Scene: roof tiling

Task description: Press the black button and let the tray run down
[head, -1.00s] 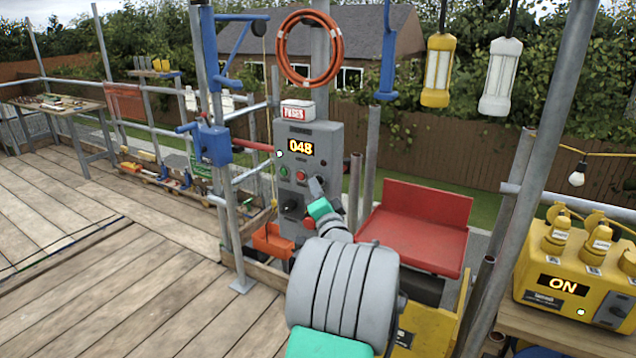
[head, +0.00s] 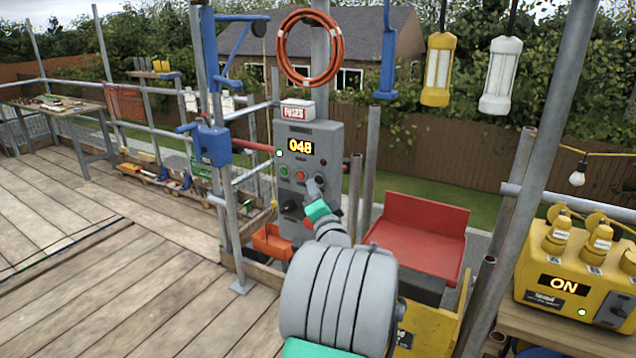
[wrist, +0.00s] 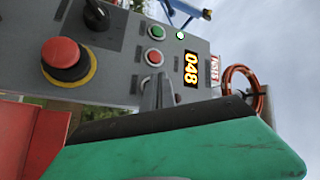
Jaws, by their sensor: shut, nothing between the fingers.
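The grey control panel (head: 325,137) stands upright on the hoist, with a lit display (head: 300,146) reading about 048. Green (wrist: 155,32) and red (wrist: 153,57) buttons sit side by side in the wrist view. My gripper (head: 314,186) is shut and empty, its tips at the panel beside the red button; in the wrist view the grey fingers (wrist: 158,92) point at the panel face. The black button does not show and may be behind the fingertips; contact cannot be seen. The red tray (head: 415,240) is right of the panel, behind my arm.
A red mushroom knob with a yellow ring (wrist: 62,55) and a black rotary knob (wrist: 96,15) are on the panel. Scaffold poles (head: 371,165) stand close by.

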